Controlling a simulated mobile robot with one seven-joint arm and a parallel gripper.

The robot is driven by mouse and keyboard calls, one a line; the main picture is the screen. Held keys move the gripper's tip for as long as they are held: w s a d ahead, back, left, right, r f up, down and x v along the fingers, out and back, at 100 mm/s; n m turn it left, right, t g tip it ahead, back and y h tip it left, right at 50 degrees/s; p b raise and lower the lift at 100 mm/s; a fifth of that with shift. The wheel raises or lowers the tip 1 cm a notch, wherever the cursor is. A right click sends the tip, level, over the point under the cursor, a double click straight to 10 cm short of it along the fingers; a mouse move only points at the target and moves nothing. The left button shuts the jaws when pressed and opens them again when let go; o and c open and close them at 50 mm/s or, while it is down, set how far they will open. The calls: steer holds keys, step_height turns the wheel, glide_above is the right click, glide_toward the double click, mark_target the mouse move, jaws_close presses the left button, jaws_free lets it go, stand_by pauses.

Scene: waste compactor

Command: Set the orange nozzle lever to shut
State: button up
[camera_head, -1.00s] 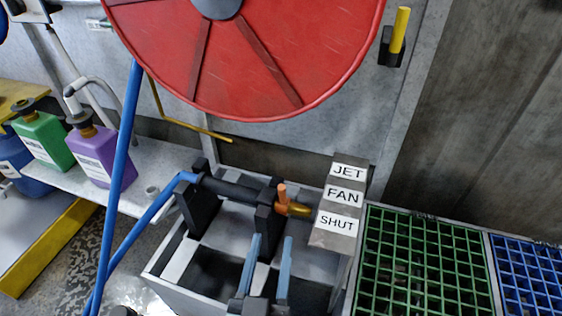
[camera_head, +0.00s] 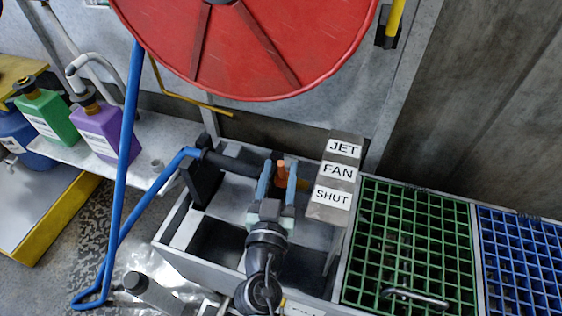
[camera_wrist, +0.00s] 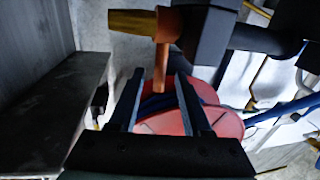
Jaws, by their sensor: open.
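The orange nozzle lever (camera_head: 282,173) stands up from the black nozzle body (camera_head: 232,163), beside the label block (camera_head: 336,180) marked JET, FAN and SHUT from back to front. My gripper (camera_head: 277,180) is open, with one blue-grey finger on each side of the lever in the head view. In the wrist view the lever (camera_wrist: 161,62) reaches down between the open fingers (camera_wrist: 160,95). I cannot tell whether either finger touches it. The brass tip (camera_wrist: 132,22) shows in the wrist view. My gripper hides part of the nozzle and its holder in the head view.
A red hose reel (camera_head: 245,45) hangs above the nozzle. A blue hose (camera_head: 128,130) runs down at the left. Purple (camera_head: 103,130) and green (camera_head: 44,115) bottles stand on a shelf. Green (camera_head: 410,245) and blue (camera_head: 520,260) grates lie at the right.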

steer(key=shift+w+d, duration=0.15)
steer(key=shift+w, duration=0.65)
jaws_close()
stand_by(1.0)
